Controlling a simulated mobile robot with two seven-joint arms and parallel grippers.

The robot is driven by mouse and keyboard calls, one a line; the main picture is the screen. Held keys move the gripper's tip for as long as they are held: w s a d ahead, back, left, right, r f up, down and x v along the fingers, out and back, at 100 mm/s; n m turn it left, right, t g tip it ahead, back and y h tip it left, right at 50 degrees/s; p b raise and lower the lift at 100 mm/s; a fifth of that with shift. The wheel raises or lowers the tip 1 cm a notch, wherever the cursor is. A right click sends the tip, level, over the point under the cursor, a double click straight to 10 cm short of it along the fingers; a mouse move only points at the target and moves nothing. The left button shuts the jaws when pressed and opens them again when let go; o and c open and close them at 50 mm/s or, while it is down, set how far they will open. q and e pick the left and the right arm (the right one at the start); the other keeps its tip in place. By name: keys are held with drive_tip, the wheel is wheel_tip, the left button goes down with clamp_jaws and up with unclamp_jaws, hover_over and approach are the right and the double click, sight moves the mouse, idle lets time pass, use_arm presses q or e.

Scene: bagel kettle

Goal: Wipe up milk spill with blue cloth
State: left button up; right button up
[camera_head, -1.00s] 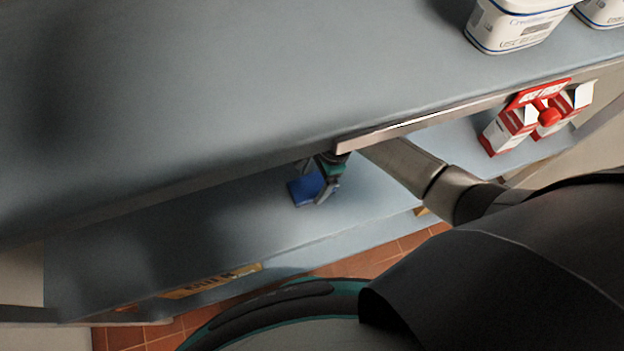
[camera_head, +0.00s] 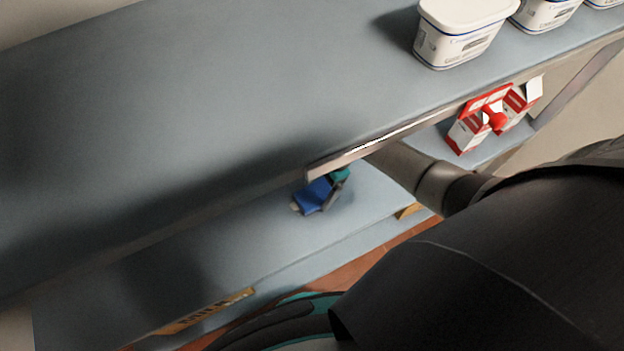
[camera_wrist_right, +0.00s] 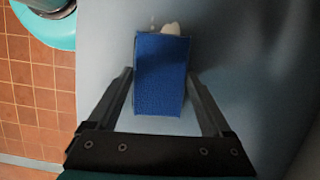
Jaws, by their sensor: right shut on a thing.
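The blue cloth (camera_head: 313,196) is a thick blue pad at the lower grey shelf, just below the upper shelf's front edge. My right gripper (camera_head: 333,192) is shut on it. In the right wrist view the cloth (camera_wrist_right: 160,88) fills the space between the two fingers of my right gripper (camera_wrist_right: 160,75). A small whitish patch, probably the milk spill (camera_wrist_right: 171,28), shows just beyond the cloth's far edge, partly hidden by it. In the head view a tiny pale spot (camera_head: 295,208) shows beside the cloth. My left gripper is out of view.
The upper shelf (camera_head: 220,90) overhangs the lower shelf (camera_head: 210,250) close above my right gripper. White tubs (camera_head: 460,38) stand on the upper shelf at the right. Red and white cartons (camera_head: 480,125) stand on the lower shelf to the right. The lower shelf left of the cloth looks clear.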

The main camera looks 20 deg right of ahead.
sight(302, 201)
drive_tip(key=shift+d+r+p, duration=0.1)
drive_tip(key=shift+r+p, duration=0.05)
drive_tip(key=shift+p, duration=0.35)
drive_tip(key=shift+s+a+p, duration=0.1)
drive_tip(key=shift+a+p, duration=0.35)
drive_tip(key=shift+a, duration=0.5)
drive_tip(key=shift+a+p, duration=0.3)
drive_tip(key=shift+a, duration=0.6)
drive_tip(key=shift+s+a, duration=0.1)
drive_tip(key=shift+a, duration=0.4)
drive_tip(key=shift+s+a+f+p, duration=0.15)
drive_tip(key=shift+a+p, duration=0.3)
drive_tip(key=shift+a, duration=0.65)
drive_tip(key=shift+a+f, duration=0.15)
drive_tip(key=shift+a, duration=0.05)
drive_tip(key=shift+s, duration=0.1)
